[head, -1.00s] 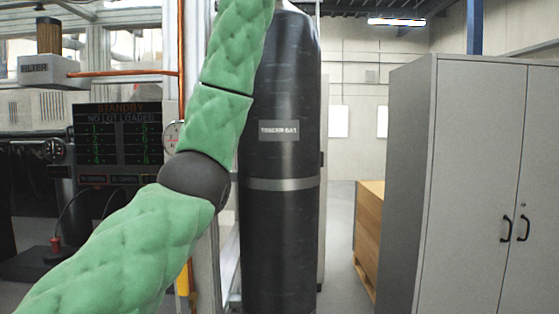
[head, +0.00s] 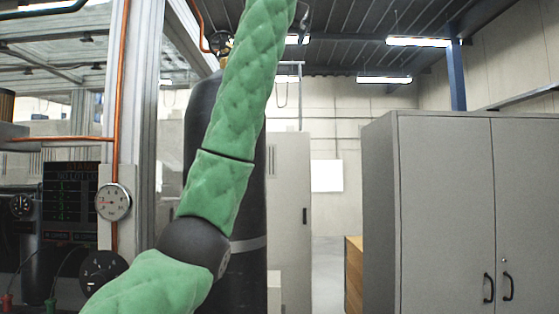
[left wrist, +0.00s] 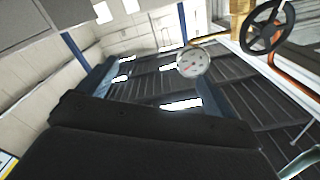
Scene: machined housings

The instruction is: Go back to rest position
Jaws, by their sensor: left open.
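My left arm (head: 225,135), in green quilted covers with a dark joint, rises from the bottom left of the head view and leaves through the top edge. Its gripper is outside the head view. In the left wrist view my left gripper (left wrist: 153,88) shows as a dark body with two blue-grey fingers spread apart. It is open, with nothing between the fingers, and points up toward the dark ceiling. My right arm and right gripper are in neither view.
A black gas cylinder (head: 253,270) stands behind my left arm. A metal frame post (head: 143,130) with a gauge (head: 113,202) and a copper pipe is at the left. A grey cabinet (head: 440,215) fills the right. Floor shows between cylinder and cabinet.

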